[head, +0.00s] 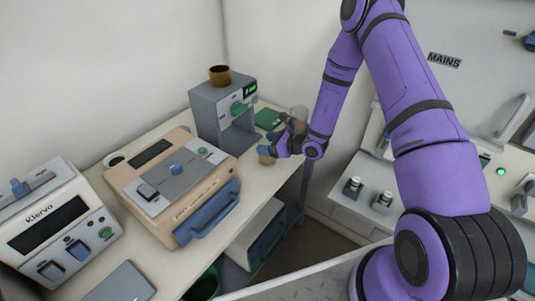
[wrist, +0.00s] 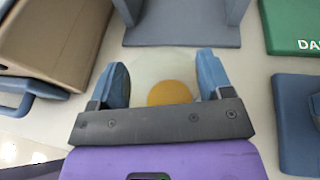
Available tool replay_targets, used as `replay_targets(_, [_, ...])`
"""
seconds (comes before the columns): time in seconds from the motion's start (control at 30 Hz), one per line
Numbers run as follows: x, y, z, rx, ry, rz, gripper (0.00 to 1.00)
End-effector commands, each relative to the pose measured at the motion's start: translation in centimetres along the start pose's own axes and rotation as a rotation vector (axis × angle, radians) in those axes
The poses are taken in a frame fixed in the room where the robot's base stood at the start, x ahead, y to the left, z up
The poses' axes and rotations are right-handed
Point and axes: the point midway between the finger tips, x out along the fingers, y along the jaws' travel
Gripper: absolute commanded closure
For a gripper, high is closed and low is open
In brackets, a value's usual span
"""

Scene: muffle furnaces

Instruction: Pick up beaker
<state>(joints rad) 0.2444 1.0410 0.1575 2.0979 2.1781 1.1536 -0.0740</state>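The beaker (wrist: 165,66) is a pale, clear vessel with a round orange-yellow patch inside. In the wrist view it sits between the two blue fingers of my gripper (wrist: 163,82), and its near part is hidden by the gripper body. The fingers are wide apart, one on each side of it, and I see no clear grip on it. In the head view my gripper (head: 268,150) is low over the bench, at a small tan-coloured beaker (head: 264,158) near the front edge.
A grey machine with a brown cup (head: 220,75) on top stands behind left of my gripper. A beige furnace (head: 172,180) is further left. A green book (head: 268,119) and a second glass vessel (head: 298,114) are close behind my gripper. A blue-grey block (wrist: 299,120) lies to the right.

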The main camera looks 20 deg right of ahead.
Motion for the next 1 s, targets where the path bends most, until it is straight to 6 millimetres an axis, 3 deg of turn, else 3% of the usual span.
replay_targets(0.03, [0.0,0.0,0.0,0.000,0.000,0.000,0.60])
replay_targets(0.1, [0.0,0.0,0.0,0.000,0.000,0.000,0.72])
replay_targets(0.47, [-0.1,0.0,0.4,-0.001,-0.001,0.000,0.72])
replay_targets(0.8, [-1.2,-0.1,3.7,-0.003,-0.002,-0.001,0.72])
replay_targets(1.0, [-3.6,4.2,3.0,0.005,0.001,0.002,0.72])
